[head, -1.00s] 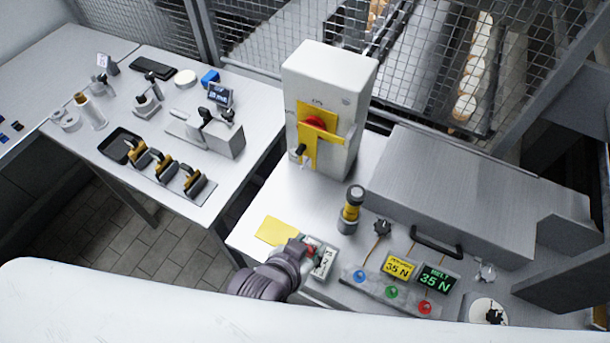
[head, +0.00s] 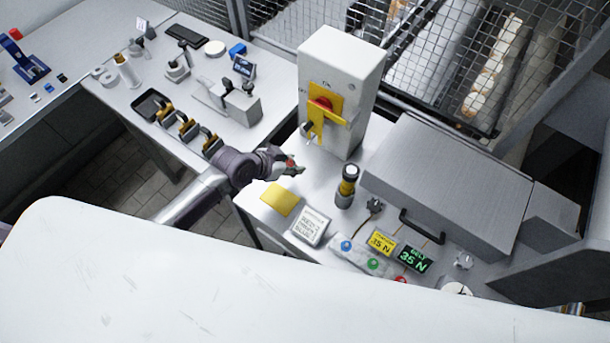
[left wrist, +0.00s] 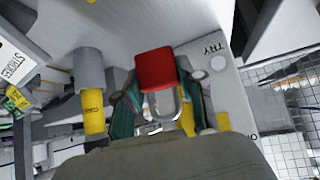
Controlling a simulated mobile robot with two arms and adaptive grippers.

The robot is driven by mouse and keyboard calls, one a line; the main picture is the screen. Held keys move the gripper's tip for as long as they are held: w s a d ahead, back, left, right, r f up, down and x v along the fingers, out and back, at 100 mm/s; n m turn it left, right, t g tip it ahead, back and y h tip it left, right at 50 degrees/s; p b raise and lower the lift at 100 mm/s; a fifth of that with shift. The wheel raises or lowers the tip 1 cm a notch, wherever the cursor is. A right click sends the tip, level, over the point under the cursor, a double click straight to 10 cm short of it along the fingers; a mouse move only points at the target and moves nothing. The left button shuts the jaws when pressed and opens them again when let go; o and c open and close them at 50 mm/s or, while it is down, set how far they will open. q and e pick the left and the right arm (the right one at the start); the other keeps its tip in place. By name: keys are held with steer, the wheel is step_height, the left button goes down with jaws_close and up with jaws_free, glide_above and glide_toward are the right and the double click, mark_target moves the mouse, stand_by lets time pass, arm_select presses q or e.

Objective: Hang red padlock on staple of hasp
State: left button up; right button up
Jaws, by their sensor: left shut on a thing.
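The red padlock (left wrist: 156,70) is held between the fingertips of my left gripper (left wrist: 155,108), with its metal shackle (left wrist: 163,104) showing toward the palm in the left wrist view. In the head view, my left gripper (head: 291,167) is in the air in front of the grey switch box (head: 339,75), and only a bit of red shows between its fingers. The yellow hasp (head: 322,125) is on the front of the box with a red knob (head: 323,102). The gripper is a little below and left of it, apart from it. The staple is too small to tell clearly. My right gripper is not in view.
A yellow card (head: 279,200) and a white label block (head: 310,227) lie on the near bench. A black and yellow cylinder (head: 346,186) stands right of the gripper. Several yellow padlocks (head: 188,133) are on the left bench. A large metal cover (head: 445,180) fills the right.

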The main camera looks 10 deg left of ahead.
arm_select(q)
steer(key=w+d+f+b, duration=0.1)
steer(key=w+d+b, duration=0.2)
steer(key=w+b, duration=0.3)
steer(key=shift+w, duration=0.6)
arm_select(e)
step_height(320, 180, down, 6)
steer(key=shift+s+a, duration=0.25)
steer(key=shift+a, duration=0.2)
arm_select(q)
steer(key=shift+f, duration=0.1)
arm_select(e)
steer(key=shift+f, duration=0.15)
